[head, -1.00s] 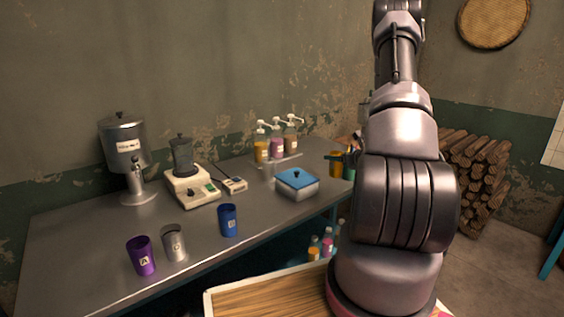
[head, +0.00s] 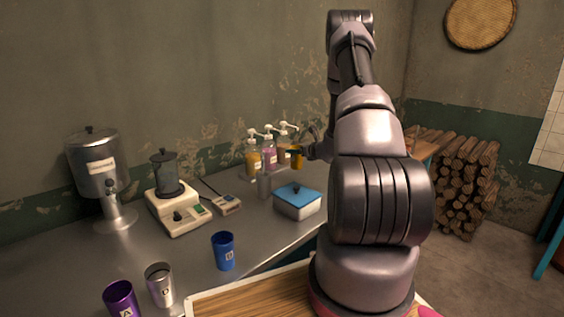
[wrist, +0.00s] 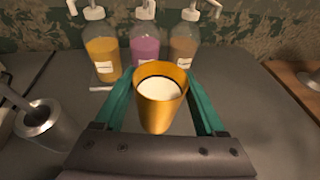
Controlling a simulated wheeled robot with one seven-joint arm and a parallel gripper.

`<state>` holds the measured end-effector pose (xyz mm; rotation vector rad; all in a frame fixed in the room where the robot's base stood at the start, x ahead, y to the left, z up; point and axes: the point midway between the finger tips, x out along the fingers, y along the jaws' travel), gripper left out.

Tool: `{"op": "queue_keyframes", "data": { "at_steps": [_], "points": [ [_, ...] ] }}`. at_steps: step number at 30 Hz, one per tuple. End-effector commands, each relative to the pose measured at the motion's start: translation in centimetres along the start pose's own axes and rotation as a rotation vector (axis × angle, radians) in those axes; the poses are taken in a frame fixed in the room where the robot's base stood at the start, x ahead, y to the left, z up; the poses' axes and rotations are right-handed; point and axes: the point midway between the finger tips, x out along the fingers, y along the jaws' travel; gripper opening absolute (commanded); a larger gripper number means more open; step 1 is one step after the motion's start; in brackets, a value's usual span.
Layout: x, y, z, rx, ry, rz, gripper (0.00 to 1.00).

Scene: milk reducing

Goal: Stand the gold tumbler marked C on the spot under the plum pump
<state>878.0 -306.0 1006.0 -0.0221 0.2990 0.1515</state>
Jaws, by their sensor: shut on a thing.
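My gripper (wrist: 158,84) has its green fingers shut around the gold tumbler (wrist: 160,108), which is upright with a white surface inside. In the head view the gold tumbler (head: 297,160) is partly hidden, at the right end of the pump row. The plum pump (wrist: 146,48) is the middle one of three pump bottles, straight beyond the tumbler in the wrist view; it also shows in the head view (head: 270,158). The spot under the plum pump is hidden behind the tumbler in the wrist view. The letter on the tumbler cannot be read.
An amber pump (wrist: 103,57) and a brown pump (wrist: 184,53) flank the plum one. A metal cup (wrist: 45,122) stands left of my gripper. A blue-lidded box (head: 297,200) is nearer the table front. Blue (head: 224,251), silver (head: 160,286) and purple (head: 122,300) tumblers stand front left.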

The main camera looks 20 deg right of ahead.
Motion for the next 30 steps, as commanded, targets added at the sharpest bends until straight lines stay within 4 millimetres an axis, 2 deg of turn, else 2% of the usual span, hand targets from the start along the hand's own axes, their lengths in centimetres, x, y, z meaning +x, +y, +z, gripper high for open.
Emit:
{"op": "queue_keyframes", "data": {
  "at_steps": [3, 11, 15, 22, 27, 30],
  "points": [
    [3.0, 0.8, 1.0, -0.002, -0.004, 0.004, 0.0],
    [8.1, 1.7, 2.6, 0.0, -0.003, 0.001, 0.0],
    [8.5, 1.6, 0.3, 0.002, 0.001, 0.0, 0.0],
    [9.0, 1.6, -1.1, 0.001, 0.0, 0.001, 0.0],
    [9.7, 1.6, -3.6, 0.001, 0.002, 0.001, 0.0],
    [10.3, 1.7, -4.2, 0.001, 0.0, 0.0, 0.0]
  ]
}}
